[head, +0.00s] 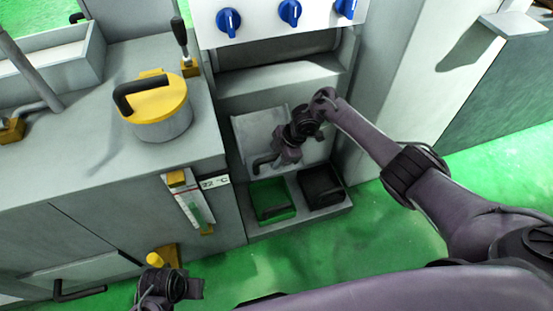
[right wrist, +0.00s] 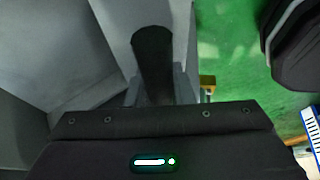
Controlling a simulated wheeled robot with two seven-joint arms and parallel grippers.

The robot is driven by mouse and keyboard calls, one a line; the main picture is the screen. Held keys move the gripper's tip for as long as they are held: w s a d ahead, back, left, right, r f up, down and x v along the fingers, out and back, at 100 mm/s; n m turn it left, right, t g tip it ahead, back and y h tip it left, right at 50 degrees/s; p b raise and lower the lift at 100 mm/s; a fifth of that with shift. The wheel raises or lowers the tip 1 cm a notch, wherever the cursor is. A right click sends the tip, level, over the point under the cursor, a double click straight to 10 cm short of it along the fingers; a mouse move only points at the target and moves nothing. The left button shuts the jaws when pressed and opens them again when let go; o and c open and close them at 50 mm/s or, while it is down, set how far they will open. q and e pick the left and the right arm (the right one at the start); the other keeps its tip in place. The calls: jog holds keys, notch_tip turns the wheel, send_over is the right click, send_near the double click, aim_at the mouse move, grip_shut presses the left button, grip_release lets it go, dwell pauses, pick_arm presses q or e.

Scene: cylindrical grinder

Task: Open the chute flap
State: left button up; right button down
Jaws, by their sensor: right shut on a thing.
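The chute flap (head: 256,132) is a light grey panel in the recess below the blue knobs, with a dark bar handle (head: 262,162) at its lower edge. It looks slanted; how far it stands open I cannot tell. My right gripper (head: 278,158) reaches in from the right and is shut on the handle. In the right wrist view the black handle (right wrist: 152,55) sits between the fingers (right wrist: 154,88), with the pale flap (right wrist: 112,22) beside it. My left gripper (head: 172,287) is low in the head view, away from the flap; its fingers are unclear.
A green bin (head: 272,198) and a black bin (head: 321,186) stand on a ledge below the flap. A yellow-lidded pot (head: 157,103) stands on the grey cabinet at left. Blue knobs (head: 289,12) are above the recess. Green floor (head: 385,225) is free at right.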

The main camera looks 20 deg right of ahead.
pick_arm(q)
jog(key=shift+f, duration=0.15)
pick_arm(e)
jog(key=shift+w+r, duration=0.1)
jog(key=shift+r, duration=0.05)
pick_arm(q)
jog(key=shift+s, duration=0.1)
pick_arm(e)
jog(key=c, duration=1.3)
grip_release()
jog(key=shift+o, duration=0.2)
jog(key=shift+d, duration=0.1)
jog(key=shift+d+r, duration=0.1)
jog(key=shift+r, duration=0.3)
jog(key=p+v, duration=0.2)
jog(key=v, duration=0.5)
pick_arm(q)
notch_tip(320, 180, down, 7)
jog(key=a, duration=0.1)
jog(key=shift+s+a, duration=0.2)
jog(key=shift+s, duration=0.2)
jog(key=shift+d, duration=0.1)
